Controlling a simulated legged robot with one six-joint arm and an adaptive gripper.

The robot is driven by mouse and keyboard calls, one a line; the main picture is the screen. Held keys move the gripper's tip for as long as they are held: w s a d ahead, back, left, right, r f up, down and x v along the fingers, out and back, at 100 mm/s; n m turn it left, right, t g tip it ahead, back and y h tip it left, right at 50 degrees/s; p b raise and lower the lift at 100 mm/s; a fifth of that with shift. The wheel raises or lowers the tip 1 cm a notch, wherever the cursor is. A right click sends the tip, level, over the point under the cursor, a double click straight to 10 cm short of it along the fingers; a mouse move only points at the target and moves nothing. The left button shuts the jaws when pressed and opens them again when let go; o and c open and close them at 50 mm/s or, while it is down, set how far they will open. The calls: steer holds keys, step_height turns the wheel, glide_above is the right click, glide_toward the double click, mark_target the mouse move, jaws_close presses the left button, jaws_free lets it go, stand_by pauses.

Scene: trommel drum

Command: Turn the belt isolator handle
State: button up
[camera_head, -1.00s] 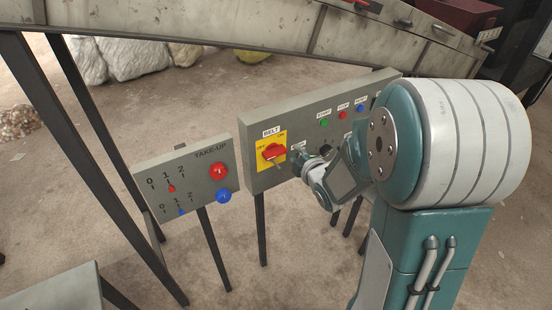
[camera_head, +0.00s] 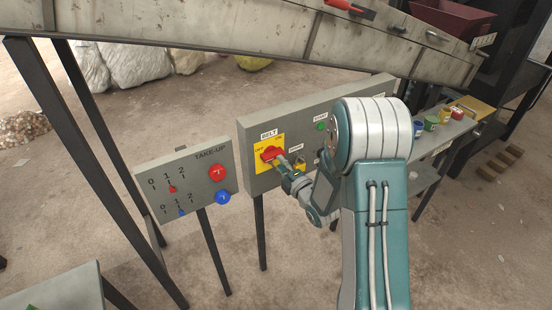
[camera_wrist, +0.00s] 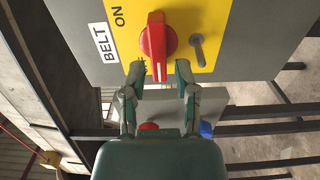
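The belt isolator's red handle (camera_head: 271,153) sits on a yellow plate (camera_head: 262,143) on the grey panel under the BELT label. In the wrist view the red handle (camera_wrist: 157,38) points towards my gripper, its near end at the mouth between the fingertips. My gripper (camera_wrist: 160,68) is open, one finger on each side, with a visible gap between each fingertip and the handle. In the head view my gripper (camera_head: 283,163) is close at the handle's lower right. I cannot tell whether anything touches. The ON label (camera_wrist: 118,17) is readable in the wrist view.
A grey peg (camera_wrist: 198,50) stands out from the yellow plate beside the handle. A yellow padlock (camera_head: 300,167) is right of my gripper. The TAKE-UP panel (camera_head: 190,190) with red and blue knobs stands to the left. A conveyor frame (camera_head: 220,28) runs above.

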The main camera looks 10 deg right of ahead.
mark_target(275, 159)
steer(key=shift+x, duration=1.75)
steer(key=shift+a, duration=0.1)
jaws_close()
steer(key=shift+s+m, duration=0.1)
steer(key=shift+m, duration=0.3)
steer(key=m, duration=0.3)
steer(key=shift+f+m, duration=0.15)
steer(key=shift+m, duration=0.25)
steer(key=m, duration=0.4)
steer(key=shift+m, duration=0.3)
steer(key=m, duration=0.4)
steer(key=shift+s+f, duration=0.1)
steer(key=m, duration=0.4)
steer(key=shift+m, duration=0.3)
